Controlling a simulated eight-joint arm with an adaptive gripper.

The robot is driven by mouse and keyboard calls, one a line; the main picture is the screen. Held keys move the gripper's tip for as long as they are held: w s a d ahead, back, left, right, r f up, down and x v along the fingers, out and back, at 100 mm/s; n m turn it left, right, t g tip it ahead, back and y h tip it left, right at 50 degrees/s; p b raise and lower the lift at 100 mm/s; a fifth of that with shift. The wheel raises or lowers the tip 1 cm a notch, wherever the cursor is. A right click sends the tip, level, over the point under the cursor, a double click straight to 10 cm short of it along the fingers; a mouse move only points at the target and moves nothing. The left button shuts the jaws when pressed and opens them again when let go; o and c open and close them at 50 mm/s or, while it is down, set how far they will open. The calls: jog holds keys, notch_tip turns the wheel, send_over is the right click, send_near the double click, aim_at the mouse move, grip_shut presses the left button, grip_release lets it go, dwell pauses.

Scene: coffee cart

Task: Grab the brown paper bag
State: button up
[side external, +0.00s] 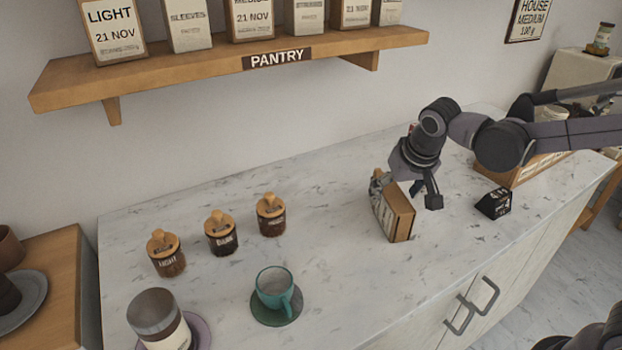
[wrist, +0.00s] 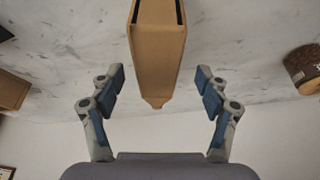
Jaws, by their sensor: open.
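The brown paper bag (side external: 399,213) stands upright on the marble counter in the side external view. It has a brown side and a paler labelled front. In the wrist view the bag (wrist: 158,45) reaches in from the top edge, with its end between the two fingers. My gripper (wrist: 157,92) is open there, one finger on each side of the bag, with a gap on both sides. In the side external view my gripper (side external: 406,188) is at the top of the bag, and one finger hides part of it.
A small black package (side external: 493,204) lies right of the bag, near a wooden crate (side external: 535,168). Several lidded jars (side external: 221,236) stand to the left. A teal cup (side external: 274,285) is at the front. The pantry shelf (side external: 230,66) hangs on the wall.

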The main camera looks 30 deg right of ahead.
jog(key=shift+x, duration=3.1)
jog(key=shift+s+d+f, duration=0.15)
jog(key=shift+d+f, duration=0.05)
jog(key=shift+f, duration=0.1)
jog(key=shift+c, duration=0.3)
jog(key=c, duration=1.4)
